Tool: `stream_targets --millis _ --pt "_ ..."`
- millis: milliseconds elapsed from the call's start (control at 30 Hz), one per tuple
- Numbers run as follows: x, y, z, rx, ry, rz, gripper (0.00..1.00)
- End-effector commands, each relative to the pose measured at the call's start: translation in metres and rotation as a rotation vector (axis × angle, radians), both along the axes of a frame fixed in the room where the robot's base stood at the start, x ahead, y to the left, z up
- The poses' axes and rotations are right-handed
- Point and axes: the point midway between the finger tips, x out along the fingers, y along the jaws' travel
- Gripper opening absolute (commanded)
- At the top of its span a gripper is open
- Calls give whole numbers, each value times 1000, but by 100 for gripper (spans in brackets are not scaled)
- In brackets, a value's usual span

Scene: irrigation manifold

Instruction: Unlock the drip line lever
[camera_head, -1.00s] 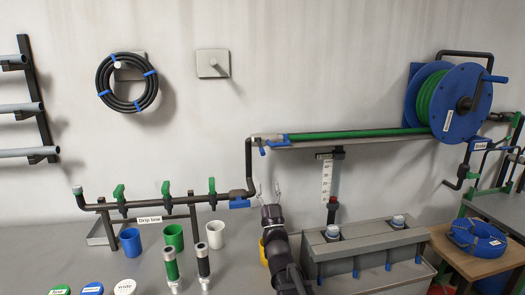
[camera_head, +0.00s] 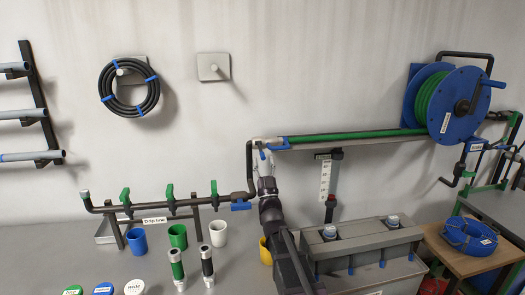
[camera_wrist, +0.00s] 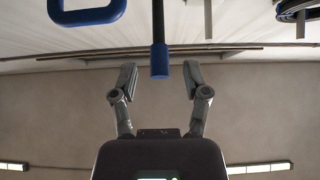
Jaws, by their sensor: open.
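The drip line (camera_head: 165,206) is a dark pipe with several green valve handles and a "Drip line" sign (camera_head: 154,220). A blue lever (camera_head: 240,206) sits at its right end. Higher up, where the riser meets the green hose, is a small blue handle (camera_head: 262,153). My gripper (camera_head: 264,156) is at this upper handle, partly covering it. In the wrist view my gripper (camera_wrist: 160,76) is open, with a blue-tipped dark rod (camera_wrist: 160,62) between its fingers, touching neither visibly. I cannot tell for sure which handle this rod is.
A blue loop handle (camera_wrist: 86,12) shows at the wrist view's upper left. A hose reel (camera_head: 460,104) hangs at right. A grey box (camera_head: 362,248) stands right of my arm. Blue (camera_head: 137,240), green (camera_head: 177,236) and white (camera_head: 218,233) cups and two cylinders stand on the bench left of it.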

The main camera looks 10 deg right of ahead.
Motion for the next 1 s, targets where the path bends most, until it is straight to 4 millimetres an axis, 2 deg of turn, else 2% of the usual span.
stream_targets --millis 33,267,733,933,1000 --pt "5 0 7 0 0 0 60" --pt "16 0 17 0 0 0 60" --pt "18 0 18 0 0 0 60" --pt "18 0 18 0 0 0 1" --pt "18 0 18 0 0 0 0"
